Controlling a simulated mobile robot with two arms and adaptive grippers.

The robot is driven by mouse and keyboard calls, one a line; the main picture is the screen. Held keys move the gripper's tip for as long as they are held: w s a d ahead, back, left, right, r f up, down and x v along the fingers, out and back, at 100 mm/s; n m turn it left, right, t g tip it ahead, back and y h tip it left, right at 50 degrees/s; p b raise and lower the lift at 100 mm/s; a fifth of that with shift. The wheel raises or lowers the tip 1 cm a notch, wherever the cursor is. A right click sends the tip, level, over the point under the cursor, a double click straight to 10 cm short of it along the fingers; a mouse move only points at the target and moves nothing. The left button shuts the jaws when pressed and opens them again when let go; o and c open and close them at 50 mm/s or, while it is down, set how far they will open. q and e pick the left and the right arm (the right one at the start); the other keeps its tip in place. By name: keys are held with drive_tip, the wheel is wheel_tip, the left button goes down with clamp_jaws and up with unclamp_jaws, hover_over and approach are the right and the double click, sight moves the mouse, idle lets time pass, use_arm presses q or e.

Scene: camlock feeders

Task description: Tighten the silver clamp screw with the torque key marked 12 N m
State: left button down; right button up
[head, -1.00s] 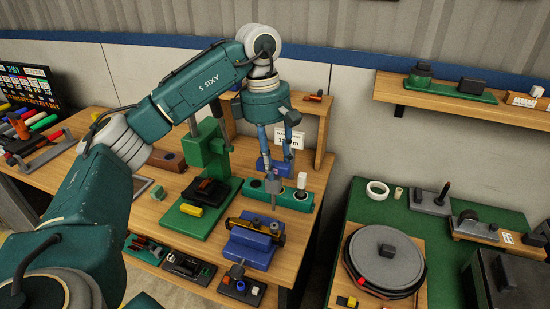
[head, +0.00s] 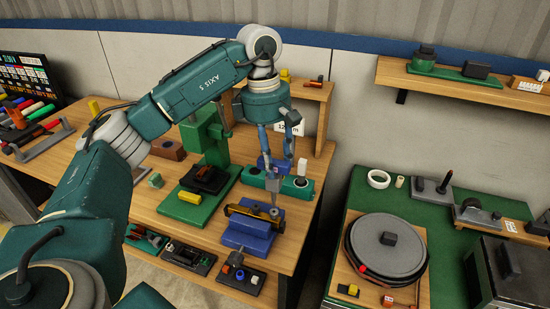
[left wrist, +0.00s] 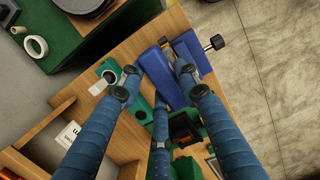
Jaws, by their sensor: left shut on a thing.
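My left gripper (head: 277,165) hangs over the bench with its fingers pointing down, shut on a slim grey tool, the torque key (head: 274,198). The key points down, with its tip close above or at the dark bar on the blue clamp block (head: 246,238); I cannot tell whether they touch. The silver clamp screw cannot be made out clearly. The green key rack (head: 299,190) stands just behind, with a white-topped key (head: 302,167) in it. The 12 N m card (head: 297,127) is partly hidden by the gripper. In the left wrist view the blue clamp block (left wrist: 155,70) lies between the fingers. My right gripper is out of view.
A green press stand (head: 210,145) rises left of the rack. A small wooden shelf (head: 322,115) stands behind. Small fixtures (head: 239,278) line the bench's front. A green table with a round grey lidded thing (head: 387,250) is at right, across a gap.

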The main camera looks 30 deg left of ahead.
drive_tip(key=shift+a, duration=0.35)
use_arm(q)
drive_tip(key=n, duration=0.5)
drive_tip(key=shift+s+a+t, duration=0.1)
drive_tip(key=shift+t, duration=0.2)
drive_tip(key=n, duration=0.5)
drive_tip(key=shift+a+y, duration=0.1)
drive_tip(key=shift+y, duration=0.3)
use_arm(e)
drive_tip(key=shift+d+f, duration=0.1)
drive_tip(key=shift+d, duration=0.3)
use_arm(q)
drive_tip(key=shift+s, duration=0.1)
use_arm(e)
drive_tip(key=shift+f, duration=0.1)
use_arm(q)
drive_tip(key=shift+f+b, duration=0.6)
drive_tip(key=shift+f, duration=0.1)
drive_tip(key=shift+r, duration=0.15)
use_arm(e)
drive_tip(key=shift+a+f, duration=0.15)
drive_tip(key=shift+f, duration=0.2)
